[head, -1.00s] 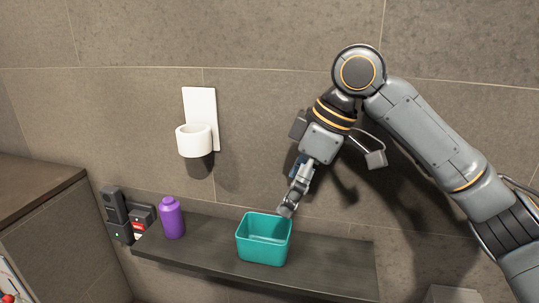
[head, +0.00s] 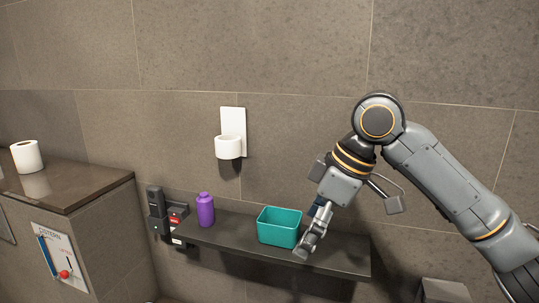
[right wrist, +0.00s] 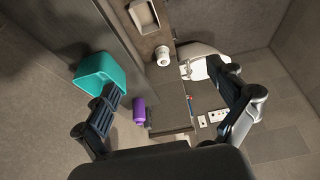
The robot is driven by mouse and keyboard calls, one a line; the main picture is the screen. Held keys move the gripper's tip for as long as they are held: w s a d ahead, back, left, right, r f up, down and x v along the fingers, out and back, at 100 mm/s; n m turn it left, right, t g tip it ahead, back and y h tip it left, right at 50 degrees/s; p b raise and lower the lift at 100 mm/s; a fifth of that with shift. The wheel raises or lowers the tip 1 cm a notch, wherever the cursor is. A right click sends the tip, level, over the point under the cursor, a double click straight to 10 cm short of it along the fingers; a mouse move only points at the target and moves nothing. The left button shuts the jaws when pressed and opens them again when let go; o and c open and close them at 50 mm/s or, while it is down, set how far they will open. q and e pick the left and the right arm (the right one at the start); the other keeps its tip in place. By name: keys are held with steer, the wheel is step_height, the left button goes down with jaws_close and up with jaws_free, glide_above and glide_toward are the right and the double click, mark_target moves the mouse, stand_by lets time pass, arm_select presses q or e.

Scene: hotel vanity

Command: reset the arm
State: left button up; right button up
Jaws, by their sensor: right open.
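My right arm comes in from the right in the head view. Its gripper (head: 308,247) points down at the right front side of a teal open box (head: 279,234) on the dark shelf (head: 345,262). In the right wrist view the gripper (right wrist: 165,80) has its fingers spread wide with nothing between them. The teal box (right wrist: 92,68) shows beside the left finger there, partly covered by it; whether they touch I cannot tell. The box looks empty in the head view. My left gripper is in neither view.
A purple bottle (head: 205,210) stands on the shelf left of the box. Dark wall devices (head: 157,209) are at the shelf's left end. A toilet roll (head: 27,156) stands on the brown counter (head: 85,183) at left.

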steer(key=s+a+f+m+t+y, duration=0.1)
steer(key=s+a+f+m, duration=0.1)
steer(key=f, duration=1)
steer(key=s+a+f+m+y, duration=0.1)
steer(key=s+a+f, duration=0.1)
steer(key=f, duration=1)
steer(key=s+d+f+m+t+h, duration=0.1)
steer(key=s+d+f+m+h, duration=0.65)
steer(key=s+d+f, duration=1)
steer(key=s+f+m+g+y, duration=0.1)
steer(key=s+f, duration=0.1)
steer(key=f, duration=1)
steer(key=s+f+m, duration=0.1)
steer(key=s+f, duration=0.1)
steer(key=f, duration=0.9)
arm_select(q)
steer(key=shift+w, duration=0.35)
arm_select(e)
steer(key=s+d+f+g, duration=0.1)
steer(key=s+d+f, duration=0.2)
steer(key=s+f, duration=1.2)
step_height(320, 180, down, 2)
steer(key=shift+s, duration=0.4)
